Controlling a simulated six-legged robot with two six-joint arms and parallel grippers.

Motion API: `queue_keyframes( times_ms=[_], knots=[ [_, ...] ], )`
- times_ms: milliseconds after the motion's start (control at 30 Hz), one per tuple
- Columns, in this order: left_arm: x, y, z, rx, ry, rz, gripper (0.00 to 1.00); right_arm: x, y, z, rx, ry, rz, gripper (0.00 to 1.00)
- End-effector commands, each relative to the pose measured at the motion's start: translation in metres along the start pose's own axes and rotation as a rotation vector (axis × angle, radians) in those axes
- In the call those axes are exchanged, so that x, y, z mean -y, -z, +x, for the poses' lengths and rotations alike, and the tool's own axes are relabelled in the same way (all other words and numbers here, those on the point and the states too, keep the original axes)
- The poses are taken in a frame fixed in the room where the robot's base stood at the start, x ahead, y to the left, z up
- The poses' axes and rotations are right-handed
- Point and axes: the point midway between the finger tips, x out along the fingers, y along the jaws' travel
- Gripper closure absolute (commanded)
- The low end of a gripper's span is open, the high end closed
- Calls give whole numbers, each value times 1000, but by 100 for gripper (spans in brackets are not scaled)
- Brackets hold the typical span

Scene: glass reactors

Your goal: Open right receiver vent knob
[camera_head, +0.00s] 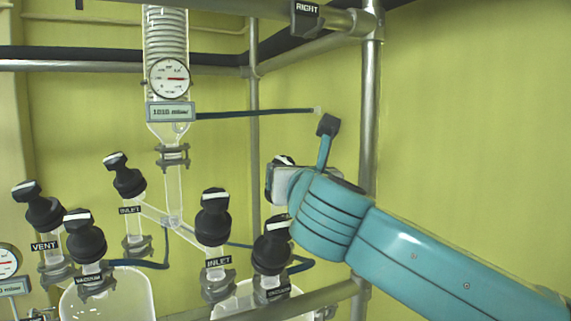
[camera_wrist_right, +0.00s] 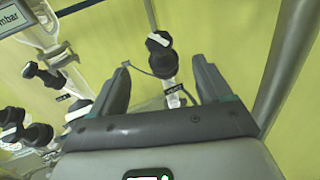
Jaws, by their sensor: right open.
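The right receiver vent knob (camera_wrist_right: 159,42) is black with a white bar on top. In the right wrist view it stands on a glass neck between and beyond my right gripper's fingertips (camera_wrist_right: 161,62). The small label (camera_wrist_right: 174,89) below it is too small to read surely. In the head view a little of this black knob (camera_head: 283,160) shows behind my right gripper (camera_head: 277,183), which hides the rest. The gripper is open and empty, with a visible gap between each finger and the knob in the wrist view. My left gripper is out of view.
Near my right arm stand the right inlet knob (camera_head: 214,216) and right vacuum knob (camera_head: 272,246). The left vent knob (camera_head: 42,205) and left vacuum knob (camera_head: 85,236) are farther left. A vertical metal post (camera_head: 370,110) rises behind my arm under a RIGHT sign (camera_head: 307,10).

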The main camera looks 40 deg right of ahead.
Motion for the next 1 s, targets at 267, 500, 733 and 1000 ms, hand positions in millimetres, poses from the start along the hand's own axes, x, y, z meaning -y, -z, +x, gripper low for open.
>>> queue_keyframes(
  times_ms=[267, 500, 733, 1000],
  knots=[
    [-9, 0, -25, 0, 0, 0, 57, 0, -3, 70, -5, 3, -4, 22],
    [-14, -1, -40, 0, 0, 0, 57, 0, -2, 115, -3, 1, -2, 22],
    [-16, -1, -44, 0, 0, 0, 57, 0, 0, 132, -2, -1, -2, 22],
    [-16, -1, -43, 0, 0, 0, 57, -1, 1, 132, -1, -2, -2, 28]
  ],
)
